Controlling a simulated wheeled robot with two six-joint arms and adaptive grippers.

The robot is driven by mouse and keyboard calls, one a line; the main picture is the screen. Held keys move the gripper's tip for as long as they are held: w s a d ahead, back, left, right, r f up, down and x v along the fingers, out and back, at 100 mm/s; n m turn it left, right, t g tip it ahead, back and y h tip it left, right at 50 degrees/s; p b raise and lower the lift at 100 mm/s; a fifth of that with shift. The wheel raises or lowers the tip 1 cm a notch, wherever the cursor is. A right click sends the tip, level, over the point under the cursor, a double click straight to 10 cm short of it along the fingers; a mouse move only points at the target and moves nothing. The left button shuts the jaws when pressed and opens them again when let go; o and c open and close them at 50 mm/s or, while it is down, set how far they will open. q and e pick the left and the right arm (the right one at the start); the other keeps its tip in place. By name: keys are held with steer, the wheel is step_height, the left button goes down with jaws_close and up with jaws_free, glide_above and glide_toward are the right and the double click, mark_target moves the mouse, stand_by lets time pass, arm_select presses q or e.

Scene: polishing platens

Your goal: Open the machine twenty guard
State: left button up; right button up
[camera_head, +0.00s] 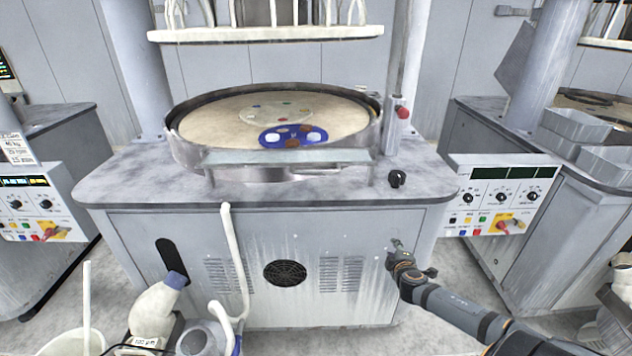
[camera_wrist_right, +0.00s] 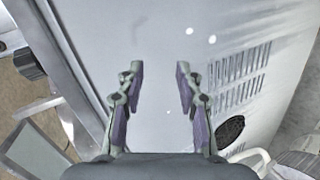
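The middle machine (camera_head: 250,250) is a grey cabinet with a round platen in a dark-rimmed basin on top. I cannot read a number on it. A flat, pale guard panel (camera_head: 288,157) lies across the front of the basin and looks lowered. My right gripper (camera_head: 396,246) is in front of the cabinet's right side, below the tabletop and well apart from the guard. In the right wrist view its two fingers (camera_wrist_right: 158,72) are spread with nothing between them, facing the grey cabinet front. My left gripper is out of view.
A black knob (camera_head: 397,179) sits on the tabletop's right front, and a red button (camera_head: 403,113) on the post behind. Neighbouring control panels (camera_head: 497,196) flank the machine. A white bottle (camera_head: 155,305) and a bucket (camera_head: 75,342) stand front left. A pale hose (camera_head: 234,260) hangs down the cabinet front.

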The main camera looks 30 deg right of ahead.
steer(key=w+a+r+n+t, duration=0.3)
steer(key=w+a+r, duration=0.2)
steer(key=r, duration=0.5)
steer(key=n+t+y+b, duration=0.2)
steer(key=n+t+y, duration=0.3)
steer(key=n+t, duration=0.1)
glide_toward(317, 173)
steer(key=shift+m, duration=0.4)
steer(key=b+x, duration=0.2)
steer(key=x, duration=0.7)
steer(key=shift+w+d+r, duration=0.1)
steer(key=shift+w+r, duration=0.1)
steer(key=shift+w+f, duration=0.1)
steer(key=shift+w, duration=0.5)
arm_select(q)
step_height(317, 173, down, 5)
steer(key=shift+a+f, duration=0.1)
arm_select(e)
jaws_close()
